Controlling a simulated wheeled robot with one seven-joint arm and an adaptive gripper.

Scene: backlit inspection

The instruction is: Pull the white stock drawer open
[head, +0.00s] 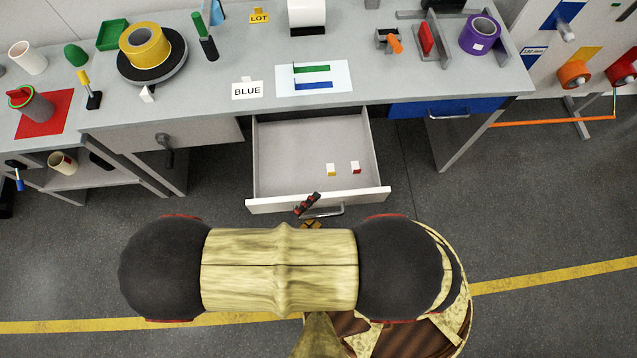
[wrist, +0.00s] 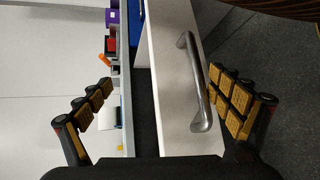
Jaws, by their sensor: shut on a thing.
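The white stock drawer (head: 262,203) stands open under the grey bench, its light interior showing from above. Its metal bar handle (head: 322,212) is on the front panel and also shows in the wrist view (wrist: 196,85). My gripper (head: 309,213) is at the drawer front, by the left part of the handle. In the wrist view my gripper (wrist: 162,100) has one finger on each side of the handle, the right finger's pads close beside the bar. It is shut on the handle, though the contact itself is hard to see.
Two small cubes, one with yellow (head: 331,169) and one with red (head: 355,167), lie in the drawer. A blue drawer (head: 470,106) is shut at right. The grey bench top (head: 400,80) above holds spools, cards and tools. My arm covers the floor in front.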

